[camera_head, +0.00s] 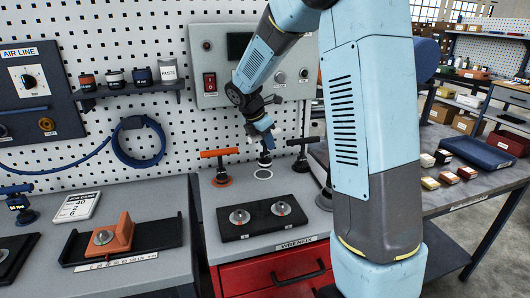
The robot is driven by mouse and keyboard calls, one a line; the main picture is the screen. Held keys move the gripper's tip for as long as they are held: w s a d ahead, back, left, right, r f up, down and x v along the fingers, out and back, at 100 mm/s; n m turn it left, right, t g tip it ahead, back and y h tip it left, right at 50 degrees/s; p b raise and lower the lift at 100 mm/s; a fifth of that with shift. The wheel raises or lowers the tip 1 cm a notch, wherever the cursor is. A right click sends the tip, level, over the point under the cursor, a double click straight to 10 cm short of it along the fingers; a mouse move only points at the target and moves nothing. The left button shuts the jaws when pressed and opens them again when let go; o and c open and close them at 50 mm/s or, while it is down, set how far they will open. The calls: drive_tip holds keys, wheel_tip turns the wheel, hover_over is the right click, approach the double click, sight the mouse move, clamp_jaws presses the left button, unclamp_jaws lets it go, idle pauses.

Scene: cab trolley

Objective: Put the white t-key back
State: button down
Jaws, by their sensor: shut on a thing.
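My gripper (262,128) is above the middle of the grey worktop, pointing down, shut on a T-key. The dark lower end of the held T-key (265,160) hangs below the fingers, just over a white ring (263,174) marked on the worktop. I cannot tell whether it touches the worktop.
A black tray (262,230) with two round metal parts lies in front of the ring. A pegboard with a grey control panel (209,60) stands behind. My arm hides part of the right side. A blue T-key (17,196) and an orange block (118,238) are at left.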

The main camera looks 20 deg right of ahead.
sight(264, 152)
drive_tip(key=shift+w+a+f, duration=0.2)
drive_tip(key=shift+w+f, duration=0.5)
drive_tip(key=shift+f, duration=1.65)
drive_tip(key=shift+f, duration=0.1)
drive_tip(key=c, duration=0.9)
unclamp_jaws()
